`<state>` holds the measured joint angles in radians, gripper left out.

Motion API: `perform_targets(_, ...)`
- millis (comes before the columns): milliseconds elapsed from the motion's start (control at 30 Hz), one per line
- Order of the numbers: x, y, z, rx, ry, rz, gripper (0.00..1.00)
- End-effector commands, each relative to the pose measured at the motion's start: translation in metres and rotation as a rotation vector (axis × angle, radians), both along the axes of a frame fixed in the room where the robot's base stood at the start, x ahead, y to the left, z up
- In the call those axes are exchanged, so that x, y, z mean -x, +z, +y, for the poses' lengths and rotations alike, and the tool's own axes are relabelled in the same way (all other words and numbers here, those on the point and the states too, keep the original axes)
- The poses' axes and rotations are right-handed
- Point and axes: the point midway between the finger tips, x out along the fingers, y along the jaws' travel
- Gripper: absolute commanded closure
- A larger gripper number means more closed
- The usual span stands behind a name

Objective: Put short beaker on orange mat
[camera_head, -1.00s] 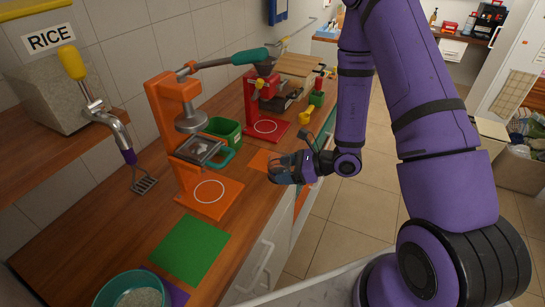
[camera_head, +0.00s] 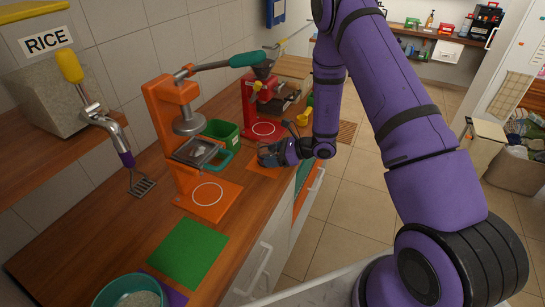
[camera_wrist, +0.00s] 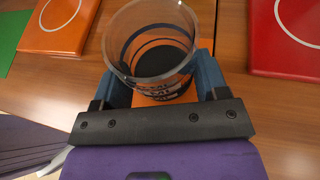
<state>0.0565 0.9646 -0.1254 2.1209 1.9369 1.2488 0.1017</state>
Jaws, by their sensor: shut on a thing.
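The short beaker (camera_wrist: 152,48) is a clear, wide glass with dark markings, filling the upper middle of the wrist view. My gripper (camera_wrist: 155,85) is shut on it, with one blue finger on each side. In the head view my gripper (camera_head: 269,156) is over the orange mat (camera_head: 258,170), which lies flat near the counter's front edge. The mat (camera_wrist: 150,101) shows in the wrist view beneath the beaker. The beaker looks upright, but I cannot tell whether its base touches the mat. In the head view the beaker is mostly hidden by my gripper.
The orange press (camera_head: 215,198) stands to the left and the red machine (camera_head: 262,132) is behind to the right. A green container (camera_head: 221,134) is behind the mat. A green mat (camera_head: 189,252) and a teal bowl (camera_head: 108,291) lie nearer.

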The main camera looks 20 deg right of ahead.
Motion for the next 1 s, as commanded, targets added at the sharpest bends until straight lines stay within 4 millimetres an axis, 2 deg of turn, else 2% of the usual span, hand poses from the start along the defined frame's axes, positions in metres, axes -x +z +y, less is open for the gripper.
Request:
perform_targets(67,0.0,-0.007,0.001,0.0,0.002,0.0,0.73)
perform_targets(433,0.0,-0.01,0.0,0.0,0.001,-0.002,0.73)
perform_targets(467,0.0,-0.01,0.0,0.0,0.001,-0.002,0.26)
perform_targets(533,0.0,-0.01,0.0,0.0,0.001,-0.002,0.1)
perform_targets(567,0.0,-0.01,0.0,0.0,0.001,-0.002,0.07)
perform_targets(867,0.0,-0.008,0.0,0.0,0.001,-0.002,0.07)
perform_targets(1000,0.005,-0.003,-0.011,0.0,-0.003,-0.001,0.07)
